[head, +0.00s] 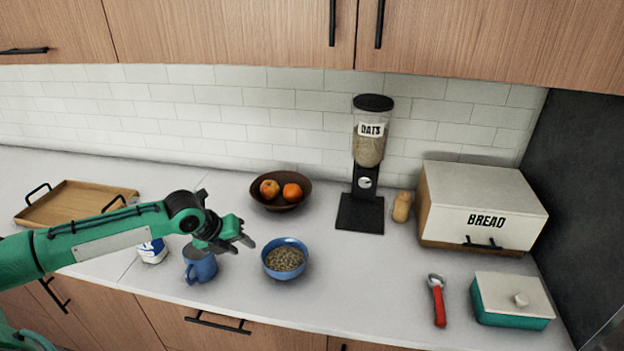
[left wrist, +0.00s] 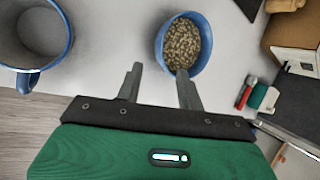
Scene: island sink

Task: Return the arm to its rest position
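My left arm (head: 110,232) reaches in from the left over the counter. Its gripper (head: 245,242) hangs in the air between the blue mug (head: 200,266) and the blue bowl (head: 286,258) of oats. In the left wrist view the two fingers (left wrist: 158,85) are apart with nothing between them. The bowl (left wrist: 184,44) shows just beyond the right fingertip there, and the empty-looking mug (left wrist: 30,32) is at the upper left. My right gripper is in neither view.
Behind are a wooden tray (head: 80,203), a fruit bowl (head: 281,203) and an oats dispenser (head: 368,150). A bread box (head: 480,210), red-handled tool (head: 438,300) and teal container (head: 510,300) are at right.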

